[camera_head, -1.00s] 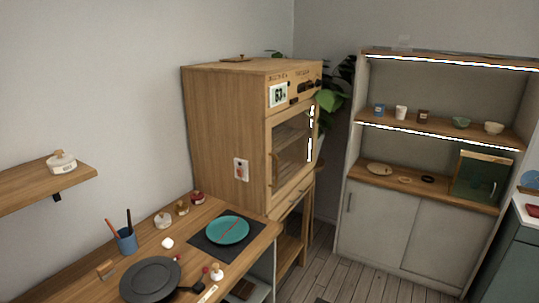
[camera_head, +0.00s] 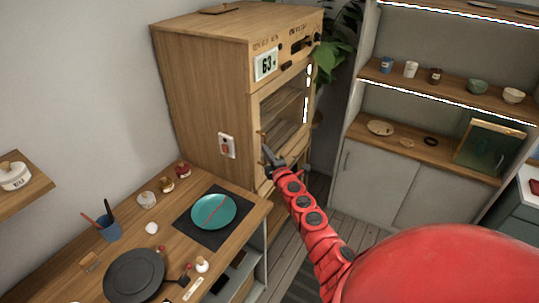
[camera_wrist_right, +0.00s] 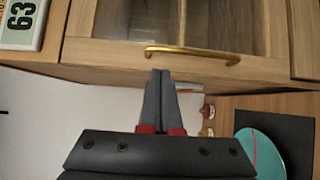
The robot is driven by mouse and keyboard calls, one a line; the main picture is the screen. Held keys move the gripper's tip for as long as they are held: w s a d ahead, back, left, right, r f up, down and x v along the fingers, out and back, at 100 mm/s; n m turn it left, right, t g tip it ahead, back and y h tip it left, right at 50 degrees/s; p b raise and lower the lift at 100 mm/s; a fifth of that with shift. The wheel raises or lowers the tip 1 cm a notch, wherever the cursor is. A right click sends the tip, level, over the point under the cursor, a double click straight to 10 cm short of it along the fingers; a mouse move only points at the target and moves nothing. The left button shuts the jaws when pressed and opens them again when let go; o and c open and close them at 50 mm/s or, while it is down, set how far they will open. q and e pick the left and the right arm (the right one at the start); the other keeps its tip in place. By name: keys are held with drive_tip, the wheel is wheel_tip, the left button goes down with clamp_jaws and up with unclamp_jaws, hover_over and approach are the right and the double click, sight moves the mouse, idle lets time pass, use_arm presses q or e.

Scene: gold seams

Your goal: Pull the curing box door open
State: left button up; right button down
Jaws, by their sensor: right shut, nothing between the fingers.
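The curing box (camera_head: 205,90) is a tall wooden cabinet at the back of the workbench in the head view. Its glass-fronted door (camera_head: 285,108) is closed, with a wooden frame. In the wrist view the door frame (camera_wrist_right: 110,52) and its brass handle (camera_wrist_right: 192,53) show at the top. My right gripper (camera_head: 268,153) is at the door's handle side; its fingers (camera_wrist_right: 158,75) are shut together, empty, pointing at the handle and just short of it in the wrist view. My left gripper is not in view.
The workbench holds a teal plate (camera_head: 213,211) on a dark mat, a black round plate (camera_head: 134,275), a blue cup of tools (camera_head: 108,228) and small jars. A shelf unit (camera_head: 375,185) stands at the right. Floor (camera_head: 290,255) shows between bench and shelf.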

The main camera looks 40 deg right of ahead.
sight(257, 136)
drive_tip(key=shift+x, duration=2.65)
drive_tip(key=shift+f+b, duration=0.1)
drive_tip(key=shift+b, duration=0.2)
